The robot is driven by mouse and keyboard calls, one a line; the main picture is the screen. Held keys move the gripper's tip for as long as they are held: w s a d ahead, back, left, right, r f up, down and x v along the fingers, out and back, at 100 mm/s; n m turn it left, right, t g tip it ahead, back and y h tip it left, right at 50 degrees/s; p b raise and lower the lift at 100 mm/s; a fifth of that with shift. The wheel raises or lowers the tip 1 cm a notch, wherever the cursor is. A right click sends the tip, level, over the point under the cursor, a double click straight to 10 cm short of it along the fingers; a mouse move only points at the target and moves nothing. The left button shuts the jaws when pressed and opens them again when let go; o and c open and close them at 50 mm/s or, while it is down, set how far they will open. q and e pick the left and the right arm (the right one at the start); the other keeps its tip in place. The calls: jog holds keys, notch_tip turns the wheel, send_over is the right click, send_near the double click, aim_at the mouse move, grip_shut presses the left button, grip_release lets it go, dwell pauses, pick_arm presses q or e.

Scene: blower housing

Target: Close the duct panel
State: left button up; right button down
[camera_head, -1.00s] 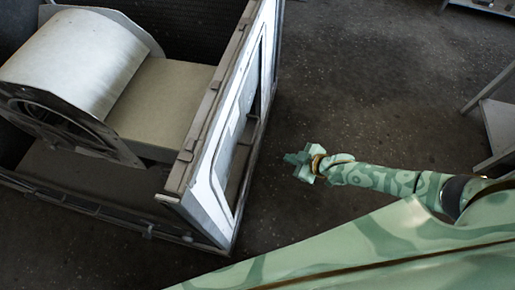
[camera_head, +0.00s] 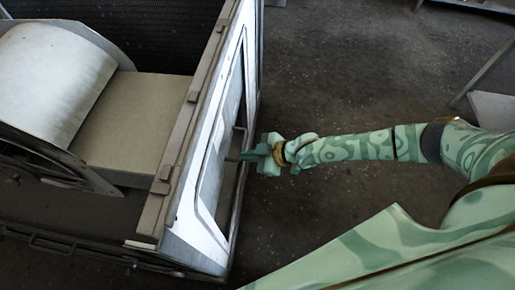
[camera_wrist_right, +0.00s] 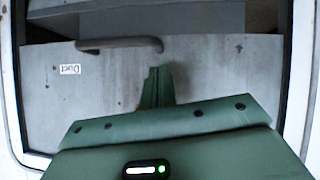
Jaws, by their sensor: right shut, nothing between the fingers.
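The duct panel (camera_wrist_right: 205,75) is a worn grey plate with a small "Duct" label, upside down in the right wrist view. A dull metal bar handle (camera_wrist_right: 120,44) runs along its upper edge there. Beyond that edge an opening shows a grey surface and dark space. In the head view the panel (camera_head: 214,172) sits in the white-framed side of the housing. My right gripper (camera_head: 247,157) is at this side, its fingers pointing at the frame opening. In the wrist view its green fingers (camera_wrist_right: 157,88) are shut and empty, in front of the panel near the handle; contact is unclear.
The white frame (camera_head: 182,225) borders the opening. Inside the housing are a curved metal blower drum (camera_head: 50,75) and a beige block (camera_head: 135,120). Dark floor (camera_head: 330,75) lies clear right of the housing. A grey metal stand (camera_head: 495,110) is at the right edge.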

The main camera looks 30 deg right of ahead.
jog(key=shift+w+a+f+b, duration=0.1)
jog(key=shift+w+f+b, duration=0.15)
jog(key=shift+f, duration=0.35)
jog(key=shift+w+f+b, duration=0.1)
jog(key=shift+f+b, duration=0.15)
jog(key=shift+f, duration=0.35)
